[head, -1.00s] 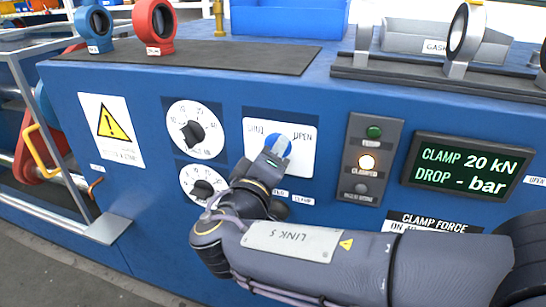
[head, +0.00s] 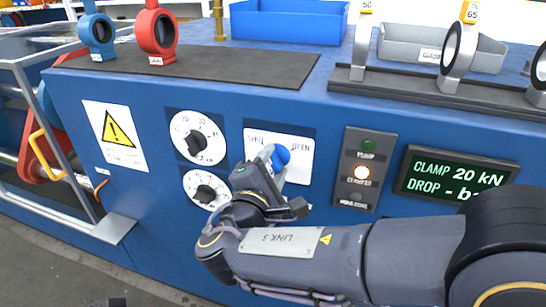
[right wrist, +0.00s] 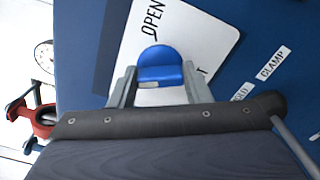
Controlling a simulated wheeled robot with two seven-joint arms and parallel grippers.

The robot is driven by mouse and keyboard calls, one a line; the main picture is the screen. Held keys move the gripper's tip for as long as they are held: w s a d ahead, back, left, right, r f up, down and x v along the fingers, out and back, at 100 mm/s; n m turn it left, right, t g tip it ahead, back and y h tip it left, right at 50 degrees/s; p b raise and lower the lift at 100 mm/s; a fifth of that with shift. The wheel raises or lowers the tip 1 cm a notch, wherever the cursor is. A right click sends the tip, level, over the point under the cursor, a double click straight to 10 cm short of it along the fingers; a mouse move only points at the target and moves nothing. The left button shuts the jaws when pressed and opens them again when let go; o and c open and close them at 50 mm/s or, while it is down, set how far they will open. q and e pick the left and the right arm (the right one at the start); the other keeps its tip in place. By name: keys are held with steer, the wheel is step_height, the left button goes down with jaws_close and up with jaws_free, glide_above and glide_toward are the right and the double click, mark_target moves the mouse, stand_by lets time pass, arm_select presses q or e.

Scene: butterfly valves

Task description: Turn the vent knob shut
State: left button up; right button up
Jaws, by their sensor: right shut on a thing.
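The vent knob (head: 282,155) is a blue knob on a white plate (head: 299,170) marked SHUT at left and OPEN at right, on the blue front panel. My right gripper (head: 273,158) is at the knob, its fingers partly covering the knob's left side. In the right wrist view the blue knob (right wrist: 160,66) sits between the two grey fingers of my right gripper (right wrist: 158,84), which is shut on it. The knob's exact pointing direction is partly hidden.
Two white dials (head: 198,137) are left of the plate. A grey lamp box (head: 361,171) and a display (head: 457,177) reading CLAMP 20 kN are to the right. Valve rings and a blue bin (head: 288,24) stand on top of the bench.

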steer(key=n+p, duration=0.3)
steer(key=n, duration=0.1)
steer(key=shift+r, duration=0.15)
steer(key=shift+n+p, duration=1)
steer(key=shift+n, duration=0.3)
steer(key=o, duration=1)
steer(key=shift+a, duration=0.1)
steer(key=v, duration=0.8)
steer(key=shift+w, duration=0.1)
